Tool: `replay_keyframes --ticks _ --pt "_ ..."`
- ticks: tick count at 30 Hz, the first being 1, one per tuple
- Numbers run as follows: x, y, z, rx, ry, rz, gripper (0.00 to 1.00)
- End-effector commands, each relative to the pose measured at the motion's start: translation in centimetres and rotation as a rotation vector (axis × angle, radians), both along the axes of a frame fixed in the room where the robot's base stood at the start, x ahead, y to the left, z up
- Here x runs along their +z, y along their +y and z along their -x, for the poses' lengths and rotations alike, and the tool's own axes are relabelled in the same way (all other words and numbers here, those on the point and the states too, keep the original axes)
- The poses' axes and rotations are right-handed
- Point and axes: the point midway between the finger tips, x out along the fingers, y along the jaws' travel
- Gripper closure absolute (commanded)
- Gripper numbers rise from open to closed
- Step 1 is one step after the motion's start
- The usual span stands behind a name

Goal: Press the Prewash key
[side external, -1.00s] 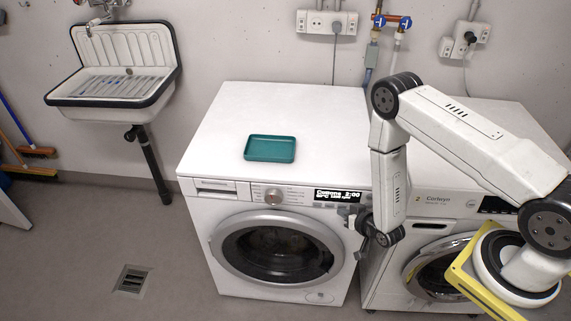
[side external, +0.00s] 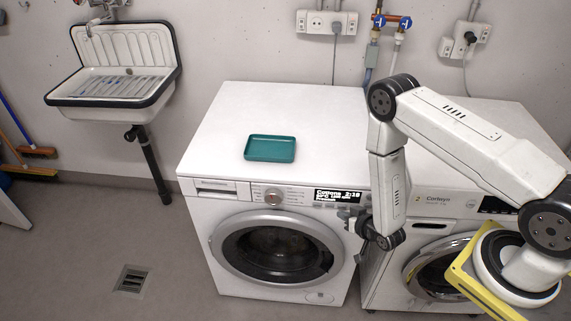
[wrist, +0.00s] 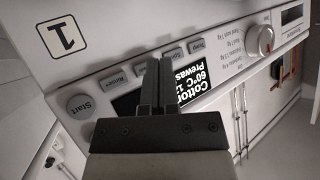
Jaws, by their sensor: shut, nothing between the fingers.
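The left washing machine's display (side external: 338,196) reads Cottons and 2:18, with a third line that looks like Prewash. In the wrist view the display (wrist: 190,84) shows "Prewas", partly covered by my fingers. A row of grey keys runs along the panel, with Start (wrist: 80,105) at the left end. A key (wrist: 140,69) beside my fingertips has its label hidden, so I cannot tell for certain that it is the Prewash key. My gripper (wrist: 157,64) is shut and empty at the key row; it also shows in the side view (side external: 346,215). I cannot tell whether it touches a key.
The programme dial (side external: 273,196) is left of the display. A teal tray (side external: 270,149) lies on the machine top. A second washer (side external: 440,200) stands close on the right, under my arm. The floor in front is clear apart from a drain (side external: 132,281).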

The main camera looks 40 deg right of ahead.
Motion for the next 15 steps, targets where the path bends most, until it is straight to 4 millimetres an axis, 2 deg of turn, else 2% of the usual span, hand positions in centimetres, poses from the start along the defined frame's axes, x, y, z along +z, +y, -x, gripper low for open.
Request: replay_keyframes --ticks 8,15 --pt "-0.02 0.05 0.06 0.000 0.001 0.000 1.00" --pt "-0.05 0.88 0.84 0.002 0.001 -0.001 1.00"
